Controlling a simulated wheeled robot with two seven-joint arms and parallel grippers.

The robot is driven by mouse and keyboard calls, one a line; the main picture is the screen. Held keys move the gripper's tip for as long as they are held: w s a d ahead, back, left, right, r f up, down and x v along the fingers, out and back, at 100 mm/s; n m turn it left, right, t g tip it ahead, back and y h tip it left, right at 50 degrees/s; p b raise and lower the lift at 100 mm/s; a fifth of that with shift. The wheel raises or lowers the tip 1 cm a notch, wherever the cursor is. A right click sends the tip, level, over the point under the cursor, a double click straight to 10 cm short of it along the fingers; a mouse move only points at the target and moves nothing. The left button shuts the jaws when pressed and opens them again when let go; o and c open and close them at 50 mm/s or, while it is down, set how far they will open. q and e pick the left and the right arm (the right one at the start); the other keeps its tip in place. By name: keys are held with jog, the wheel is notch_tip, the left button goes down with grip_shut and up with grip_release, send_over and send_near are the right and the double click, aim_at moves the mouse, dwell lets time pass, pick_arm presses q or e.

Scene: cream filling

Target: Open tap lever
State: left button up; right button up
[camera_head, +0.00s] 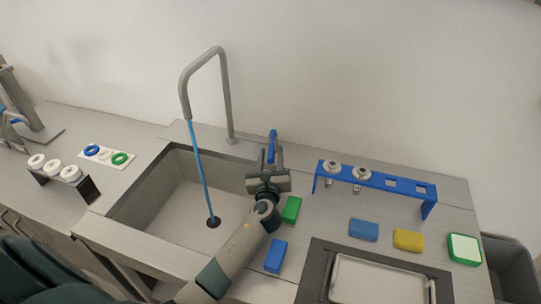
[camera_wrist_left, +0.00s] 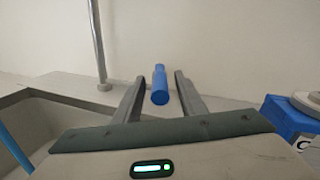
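The blue tap lever (camera_head: 273,135) stands on the counter behind the sink's right side. It also shows in the left wrist view (camera_wrist_left: 160,86), between my two fingers with a gap on each side. The grey tap spout (camera_head: 186,80) arches over the sink (camera_head: 150,195), and a thin blue stream of water (camera_head: 203,170) runs down to the drain. My left gripper (camera_head: 271,157) is open around the lever, its base hiding the lever's lower part in the head view. My right gripper is not in view.
A blue rack (camera_head: 385,183) with metal parts stands to the right. Green (camera_head: 291,209) and blue (camera_head: 276,256) blocks lie near my left arm. Blue and yellow (camera_head: 408,240) blocks lie further right, behind a metal tray (camera_head: 375,282). The wall is close behind the tap.

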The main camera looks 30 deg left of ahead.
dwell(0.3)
pick_arm(q)
jog(key=b+v, duration=0.3)
jog(key=v, duration=1.2)
jog(key=shift+s+d, duration=0.15)
jog(key=shift+s, duration=0.2)
jog(key=shift+s+d+b, duration=0.3)
jog(key=shift+s+b, duration=0.05)
jog(key=shift+s, duration=0.4)
